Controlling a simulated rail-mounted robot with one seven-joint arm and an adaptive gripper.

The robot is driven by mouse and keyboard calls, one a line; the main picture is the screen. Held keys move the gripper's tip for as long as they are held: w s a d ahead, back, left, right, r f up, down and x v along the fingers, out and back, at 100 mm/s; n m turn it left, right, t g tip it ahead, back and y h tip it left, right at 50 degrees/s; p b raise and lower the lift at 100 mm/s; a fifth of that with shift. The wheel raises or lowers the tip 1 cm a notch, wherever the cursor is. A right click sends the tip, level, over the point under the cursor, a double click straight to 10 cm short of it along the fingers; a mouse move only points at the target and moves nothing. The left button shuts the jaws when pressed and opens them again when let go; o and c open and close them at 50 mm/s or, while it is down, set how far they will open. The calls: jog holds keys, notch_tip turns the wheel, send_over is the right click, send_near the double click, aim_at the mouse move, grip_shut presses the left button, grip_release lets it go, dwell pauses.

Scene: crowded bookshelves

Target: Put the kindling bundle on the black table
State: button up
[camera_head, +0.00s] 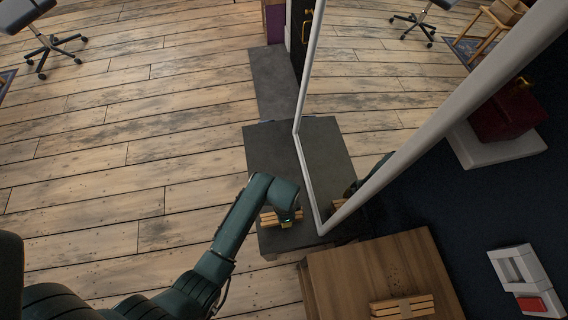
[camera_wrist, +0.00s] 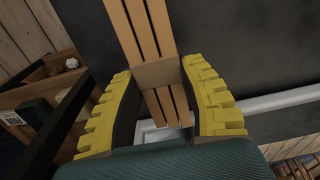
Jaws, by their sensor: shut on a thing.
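The kindling bundle (camera_wrist: 145,32), several light wooden sticks held by a brown band, lies between the yellow pads of my gripper (camera_wrist: 158,75) in the wrist view. My gripper is shut on it around the band. In the head view, my gripper (camera_head: 285,219) and the bundle (camera_head: 268,217) are over the near part of the black table (camera_head: 275,150). The dark tabletop also shows behind the bundle in the wrist view (camera_wrist: 235,40). I cannot tell whether the bundle touches it. My gripper hides part of the bundle in the head view.
A pale frame (camera_head: 299,90) rises along the black table's right side, close to my gripper. A brown wooden table (camera_head: 345,275) at the front right holds another stick bundle (camera_head: 403,307). The black table's far part is clear. Open plank floor lies to the left.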

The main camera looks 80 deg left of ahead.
notch_tip(320, 180, down, 3)
jog(key=shift+f+b, duration=0.15)
jog(key=shift+b, duration=0.45)
jog(key=o, duration=1.1)
jog(key=shift+o, duration=0.2)
notch_tip(320, 180, up, 12)
jog(key=p, duration=0.6)
jog(key=shift+r+p, duration=0.2)
jog(key=shift+p, duration=0.1)
